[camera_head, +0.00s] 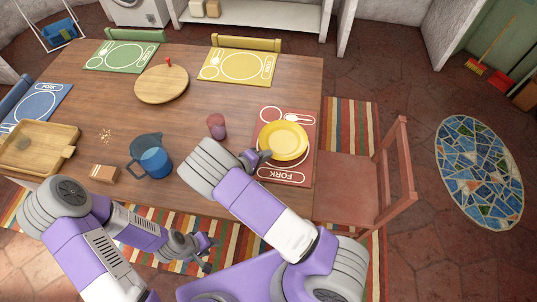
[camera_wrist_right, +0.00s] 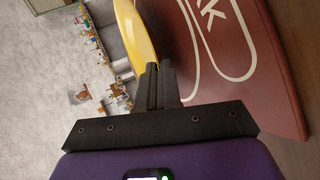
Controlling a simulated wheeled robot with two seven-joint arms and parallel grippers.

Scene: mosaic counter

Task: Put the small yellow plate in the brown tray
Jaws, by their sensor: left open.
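The small yellow plate (camera_head: 284,142) is over the red placemat at the table's right side. It also shows edge-on in the right wrist view (camera_wrist_right: 135,35). My right gripper (camera_head: 262,157) is at the plate's left rim, its fingers (camera_wrist_right: 158,75) close together with the rim between their tips. I cannot tell whether the plate still touches the placemat. The brown tray (camera_head: 40,146), wooden and empty, lies at the table's left end. My left gripper (camera_head: 208,252) is open and empty, low in front of the table's near edge.
A blue pitcher (camera_head: 155,163), a dark red cup (camera_head: 216,122) and a small brown box (camera_head: 104,173) stand between plate and tray. A round wooden board (camera_head: 161,84) lies farther back. A red chair (camera_head: 360,185) is at the right.

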